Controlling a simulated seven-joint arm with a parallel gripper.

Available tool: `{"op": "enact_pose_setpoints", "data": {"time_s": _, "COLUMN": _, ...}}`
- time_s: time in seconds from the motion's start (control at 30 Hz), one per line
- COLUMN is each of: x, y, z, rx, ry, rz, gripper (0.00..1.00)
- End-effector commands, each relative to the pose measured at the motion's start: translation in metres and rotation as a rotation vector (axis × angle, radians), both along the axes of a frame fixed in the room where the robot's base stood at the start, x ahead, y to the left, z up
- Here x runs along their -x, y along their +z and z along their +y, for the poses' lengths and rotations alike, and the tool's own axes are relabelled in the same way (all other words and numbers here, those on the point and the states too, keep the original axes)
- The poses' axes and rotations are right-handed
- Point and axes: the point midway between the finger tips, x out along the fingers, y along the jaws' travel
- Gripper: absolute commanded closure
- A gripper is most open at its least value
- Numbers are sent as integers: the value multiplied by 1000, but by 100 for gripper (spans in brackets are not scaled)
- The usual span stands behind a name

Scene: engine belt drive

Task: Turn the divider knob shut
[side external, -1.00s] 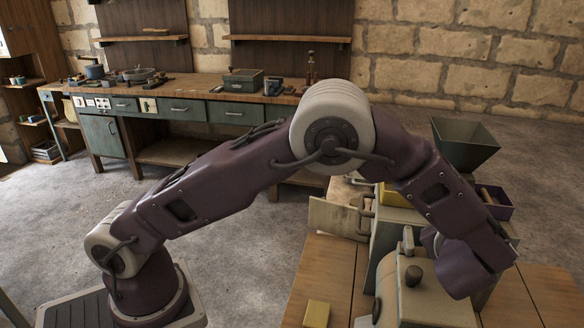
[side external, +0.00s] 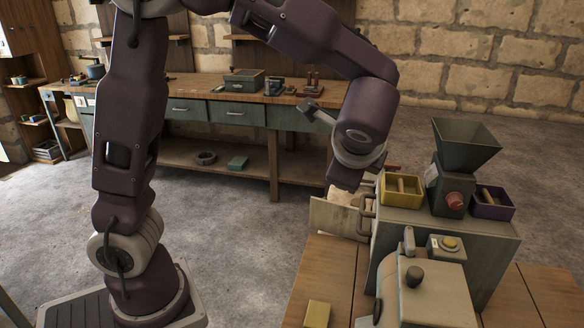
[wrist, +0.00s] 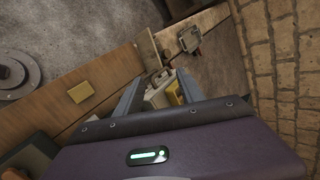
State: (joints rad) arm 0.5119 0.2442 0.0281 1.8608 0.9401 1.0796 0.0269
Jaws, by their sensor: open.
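A red round knob (side external: 455,200) sits on the front of the grey housing under a dark hopper (side external: 466,145), on top of a grey-green machine, in the side external view. I cannot read from its shape how far it is turned. My gripper (side external: 345,176) hangs to the left of the knob and apart from it, near the yellow tray's left side. Its fingers are hard to see there. In the wrist view my gripper (wrist: 158,84) shows two spread fingers with nothing held. I cannot make out the red knob in that view.
A yellow tray (side external: 402,203) and a purple tray (side external: 493,215) flank the hopper housing. A yellow button box (side external: 449,245) and a cream housing with a dark knob (side external: 413,276) stand in front. A yellow block (side external: 317,314) lies on the wooden table (side external: 333,262).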

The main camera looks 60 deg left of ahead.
Motion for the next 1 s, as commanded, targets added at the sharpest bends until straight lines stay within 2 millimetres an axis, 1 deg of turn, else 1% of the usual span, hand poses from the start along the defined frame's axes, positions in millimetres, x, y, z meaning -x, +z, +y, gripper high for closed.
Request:
{"op": "enact_pose_setpoints", "data": {"time_s": 0.03, "x": 11, "y": 4, "z": 7, "rx": 40, "ry": 35, "rz": -3, "gripper": 54}}
{"op": "enact_pose_setpoints", "data": {"time_s": 0.2, "x": 52, "y": 11, "z": 22, "rx": 193, "ry": 156, "rz": -14, "gripper": 54}}
{"op": "enact_pose_setpoints", "data": {"time_s": 0.3, "x": 73, "y": 13, "z": 26, "rx": 276, "ry": 218, "rz": -23, "gripper": 54}}
{"op": "enact_pose_setpoints", "data": {"time_s": 0.43, "x": 92, "y": 15, "z": 28, "rx": 351, "ry": 273, "rz": -34, "gripper": 54}}
{"op": "enact_pose_setpoints", "data": {"time_s": 0.6, "x": 102, "y": 15, "z": 28, "rx": 390, "ry": 302, "rz": -39, "gripper": 54}}
{"op": "enact_pose_setpoints", "data": {"time_s": 1.0, "x": 102, "y": 15, "z": 28, "rx": 390, "ry": 302, "rz": -39, "gripper": 54}}
